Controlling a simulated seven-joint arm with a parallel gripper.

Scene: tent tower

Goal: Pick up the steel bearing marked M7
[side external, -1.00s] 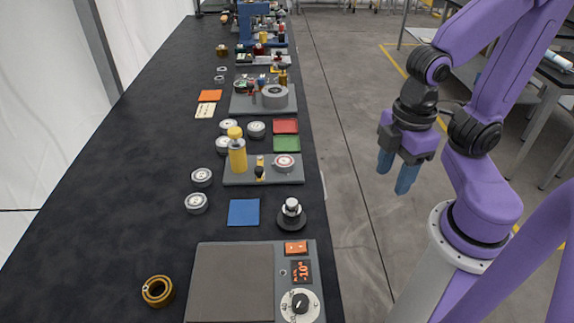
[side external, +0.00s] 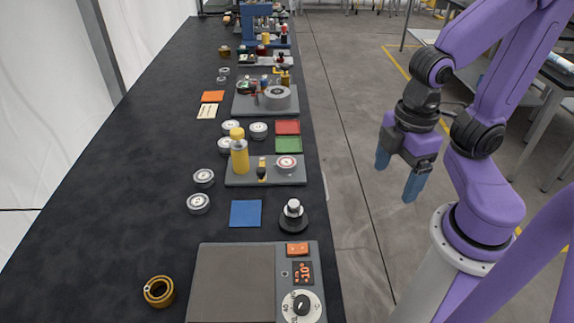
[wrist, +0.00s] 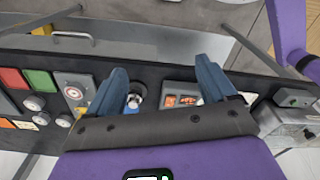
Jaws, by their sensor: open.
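Several round steel bearings lie on the black table in the side view: two lower ones (side external: 198,203) and (side external: 203,177), and a cluster of three above (side external: 231,126), (side external: 225,145), (side external: 259,130). A similar disc with a reddish ring (side external: 287,163) sits on a grey plate. Their marks are too small to read, so I cannot tell which is M7. My gripper (side external: 397,182) is open and empty, off the table's right edge and apart from the bearings. In the wrist view its fingers (wrist: 160,75) are spread, with some bearings (wrist: 38,110) at the left.
A yellow bottle (side external: 239,154) stands on the grey plate (side external: 240,181) near the bearings. A black knob-topped stand (side external: 293,215), a blue square (side external: 245,213), a scale (side external: 235,285) and a brass ring (side external: 159,291) are nearer the camera. The table's left side is clear.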

